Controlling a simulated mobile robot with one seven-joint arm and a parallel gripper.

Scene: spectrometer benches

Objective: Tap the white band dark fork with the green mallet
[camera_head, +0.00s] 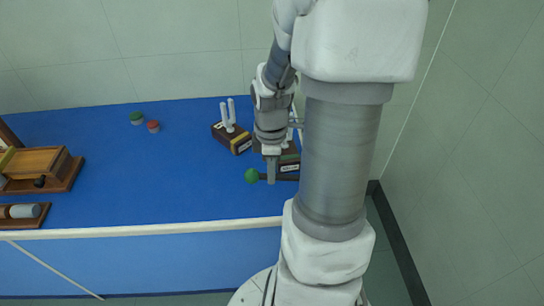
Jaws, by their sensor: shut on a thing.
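The green mallet has a round green head (252,175) and a dark handle (288,178). My gripper (271,180) points down over the front right of the blue bench and is shut on the mallet's handle, with the head sticking out to the left. A pale two-pronged fork (228,115) stands upright on a dark box (235,138) with a yellowish band, left of my gripper. A second dark box (290,160) with a pale strip is just behind the mallet; my arm hides much of it and its fork. I cannot tell which fork is the white band dark one.
The blue bench (140,185) is clear in the middle. A green disc (137,118) and a red disc (154,126) lie at its back. A wooden box (35,163) and a wooden stand with a grey cylinder (25,211) are at the left.

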